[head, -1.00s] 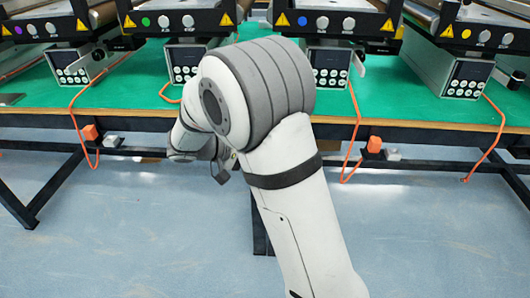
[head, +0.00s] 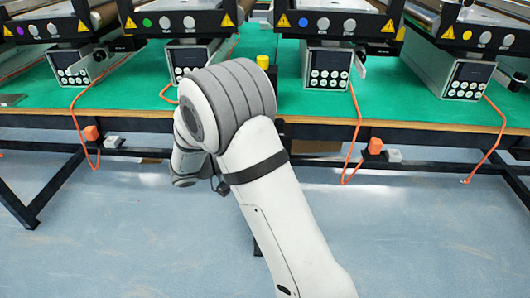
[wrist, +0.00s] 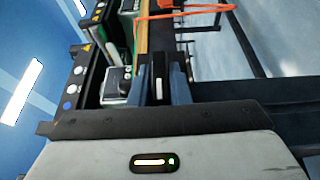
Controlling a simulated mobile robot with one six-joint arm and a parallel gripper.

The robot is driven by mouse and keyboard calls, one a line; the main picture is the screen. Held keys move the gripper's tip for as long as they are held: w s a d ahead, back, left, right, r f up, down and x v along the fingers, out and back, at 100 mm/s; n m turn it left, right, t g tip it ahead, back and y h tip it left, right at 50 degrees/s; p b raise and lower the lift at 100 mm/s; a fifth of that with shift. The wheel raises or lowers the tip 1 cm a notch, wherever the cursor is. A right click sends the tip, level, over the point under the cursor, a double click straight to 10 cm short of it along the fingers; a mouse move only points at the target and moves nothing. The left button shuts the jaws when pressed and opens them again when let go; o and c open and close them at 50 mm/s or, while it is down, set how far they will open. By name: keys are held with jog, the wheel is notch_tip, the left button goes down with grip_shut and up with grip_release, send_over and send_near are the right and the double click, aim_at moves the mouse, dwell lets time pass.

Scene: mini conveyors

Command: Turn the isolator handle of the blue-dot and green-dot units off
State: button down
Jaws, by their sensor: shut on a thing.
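The green-dot unit (head: 162,22) and the blue-dot unit (head: 337,25) stand side by side at the back in the head view. Their control boxes (head: 327,68) sit on the green table. In the wrist view, a unit with a blue dot (wrist: 68,104) and its control box (wrist: 115,88) are at the left. My gripper (wrist: 165,78) is at the middle of the wrist view, close to the table edge. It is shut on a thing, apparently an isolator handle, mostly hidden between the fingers. In the head view, my arm hides the gripper and the area around it.
The table's front edge (head: 330,120) runs across the head view. Orange connectors (head: 375,145) with hanging orange cables (head: 357,120) are below it. More units flank both sides. The blue floor (head: 420,230) in front is clear.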

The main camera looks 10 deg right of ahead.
jog(key=c, duration=1.4)
grip_release()
jog(key=shift+o, duration=0.2)
jog(key=a+p, duration=0.1)
jog(key=a, duration=0.6)
jog(key=shift+s+a+p, duration=0.3)
jog(key=shift+s+a, duration=0.05)
jog(key=shift+a, duration=0.05)
jog(key=shift+f, duration=0.1)
